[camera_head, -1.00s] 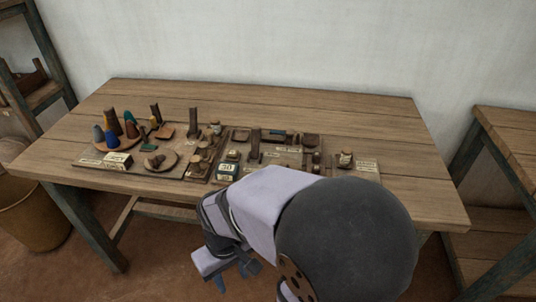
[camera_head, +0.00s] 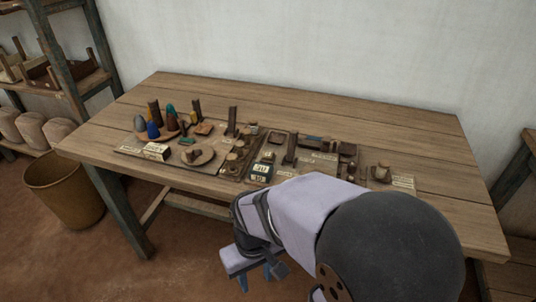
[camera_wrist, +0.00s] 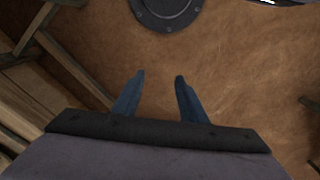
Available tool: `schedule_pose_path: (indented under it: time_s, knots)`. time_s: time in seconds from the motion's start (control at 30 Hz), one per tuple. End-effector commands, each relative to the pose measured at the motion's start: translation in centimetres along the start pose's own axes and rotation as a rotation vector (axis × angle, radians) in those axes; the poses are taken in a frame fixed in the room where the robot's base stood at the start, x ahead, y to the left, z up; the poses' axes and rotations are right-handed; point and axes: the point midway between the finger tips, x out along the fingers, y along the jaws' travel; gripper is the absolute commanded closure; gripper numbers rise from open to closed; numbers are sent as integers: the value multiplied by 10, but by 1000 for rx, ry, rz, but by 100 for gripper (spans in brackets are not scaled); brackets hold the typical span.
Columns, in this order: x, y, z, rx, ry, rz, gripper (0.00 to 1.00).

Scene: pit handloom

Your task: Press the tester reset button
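A small dark box with pale displays or labels (camera_head: 260,174) stands near the front edge of the table, on the boards of small parts. It looks like the tester, but its lettering is too small to read surely. I cannot make out a reset button. My gripper (camera_head: 256,276) hangs below and in front of the table edge, well apart from the box. In the wrist view my gripper (camera_wrist: 158,95) has its two blue fingers apart with only brown floor between them, so it is open and empty.
The wooden table (camera_head: 390,120) holds boards with cones, spools, a round plate (camera_head: 197,157) and upright posts. A small jar (camera_head: 382,172) stands at the right. A basket (camera_head: 65,190) stands on the floor at left, beside shelves (camera_head: 75,85). The table's back strip is clear.

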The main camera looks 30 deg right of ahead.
Motion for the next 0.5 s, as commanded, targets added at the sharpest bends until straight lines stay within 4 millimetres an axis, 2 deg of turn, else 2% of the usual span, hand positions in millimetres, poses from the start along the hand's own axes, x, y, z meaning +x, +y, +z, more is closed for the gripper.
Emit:
schedule_pose_path:
  time_s: [0.03, 0.07, 0.2, 0.5]
  knots:
    - [0, 0, 0, 0, 0, 0, 61]
    - [0, 0, 0, 0, 0, 0, 66]
    - [0, 0, 0, 0, 0, 0, 100]
    - [0, 0, 0, 0, 0, 0, 100]
